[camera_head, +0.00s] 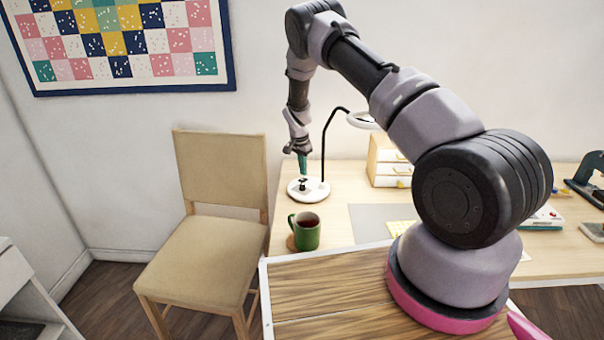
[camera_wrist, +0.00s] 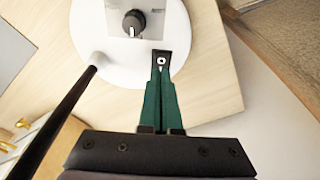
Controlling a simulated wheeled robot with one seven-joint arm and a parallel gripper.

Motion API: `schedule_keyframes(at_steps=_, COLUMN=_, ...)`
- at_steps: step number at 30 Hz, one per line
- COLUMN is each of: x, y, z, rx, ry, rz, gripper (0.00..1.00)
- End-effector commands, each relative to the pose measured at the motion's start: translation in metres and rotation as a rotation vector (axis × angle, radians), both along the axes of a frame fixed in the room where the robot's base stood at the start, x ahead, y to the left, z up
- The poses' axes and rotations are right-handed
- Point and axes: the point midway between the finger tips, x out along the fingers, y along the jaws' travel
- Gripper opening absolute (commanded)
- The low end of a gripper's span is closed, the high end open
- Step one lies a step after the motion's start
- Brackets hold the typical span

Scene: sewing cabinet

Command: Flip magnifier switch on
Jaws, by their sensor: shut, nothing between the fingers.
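The magnifier stands at the back left of the desk in the head view. It has a round white base (camera_head: 318,191), a thin black curved stem (camera_head: 324,140) and a white ring head (camera_head: 362,121). My gripper (camera_head: 302,172) points down over the base.
A green mug (camera_head: 306,232) of dark drink stands on a coaster just in front of the base. A small drawer unit (camera_head: 388,160) is to the right. A beige chair (camera_head: 212,205) stands left of the desk. The magnifier's stem (camera_wrist: 70,115) rises close beside my fingers.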

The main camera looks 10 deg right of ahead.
Motion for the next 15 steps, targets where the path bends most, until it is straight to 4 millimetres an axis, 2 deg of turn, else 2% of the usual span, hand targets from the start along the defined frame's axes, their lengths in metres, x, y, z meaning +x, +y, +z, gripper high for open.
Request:
schedule_keyframes(at_steps=4, x=0.006, y=-0.012, z=0.033, rx=0.001, ry=-0.006, rz=-0.003, gripper=0.0)
schedule_keyframes(at_steps=9, x=0.011, y=-0.017, z=0.073, rx=0.001, ry=-0.005, rz=-0.002, gripper=0.0)
schedule_keyframes(at_steps=15, x=0.015, y=-0.022, z=0.107, rx=0.001, ry=-0.004, rz=-0.002, gripper=0.0)
